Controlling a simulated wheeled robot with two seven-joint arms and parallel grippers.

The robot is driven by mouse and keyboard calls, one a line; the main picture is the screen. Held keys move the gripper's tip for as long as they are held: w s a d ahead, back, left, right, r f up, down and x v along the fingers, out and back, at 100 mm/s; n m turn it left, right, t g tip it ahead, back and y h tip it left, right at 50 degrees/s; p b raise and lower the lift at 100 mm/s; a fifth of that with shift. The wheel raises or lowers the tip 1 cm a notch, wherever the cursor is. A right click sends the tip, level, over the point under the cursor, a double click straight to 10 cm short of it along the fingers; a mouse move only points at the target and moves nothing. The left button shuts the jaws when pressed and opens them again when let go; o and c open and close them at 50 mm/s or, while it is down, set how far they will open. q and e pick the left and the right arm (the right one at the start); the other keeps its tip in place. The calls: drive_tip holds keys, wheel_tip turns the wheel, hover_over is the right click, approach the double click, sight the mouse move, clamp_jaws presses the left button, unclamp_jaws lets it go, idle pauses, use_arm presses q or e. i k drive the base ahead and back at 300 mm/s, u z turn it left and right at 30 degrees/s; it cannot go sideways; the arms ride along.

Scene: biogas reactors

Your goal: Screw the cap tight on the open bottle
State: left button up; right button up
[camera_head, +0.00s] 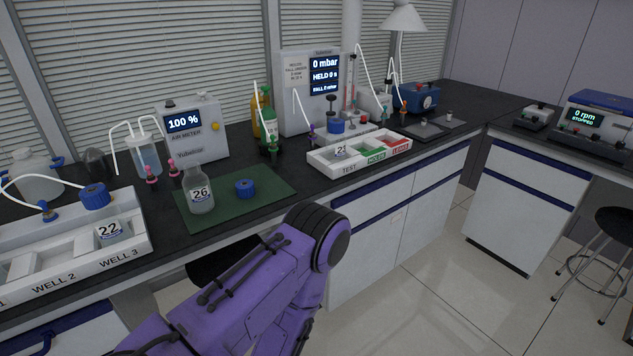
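The open bottle (200,190) is clear glass with a "26" label. It stands upright on the left part of a green mat (270,181), and no cap shows on its neck. A blue screw cap (245,188) lies on the same mat to the right of the bottle, apart from it. A purple arm of mine reaches in from the bottom, its dark round joint below and right of the mat. Neither of my grippers can be made out in this view.
A white rack (130,251) marked WELL 2 and WELL 3 stands left of the mat, with a "22" label (109,230) at WELL 3. A white sorting tray (334,167) stands right. The air meter (203,139) is behind. Bare black counter separates mat and tray.

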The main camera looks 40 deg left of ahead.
sight(196, 185)
drive_tip(key=z, duration=0.15)
drive_tip(key=i, duration=2.1)
drive_tip(key=u, duration=3.8)
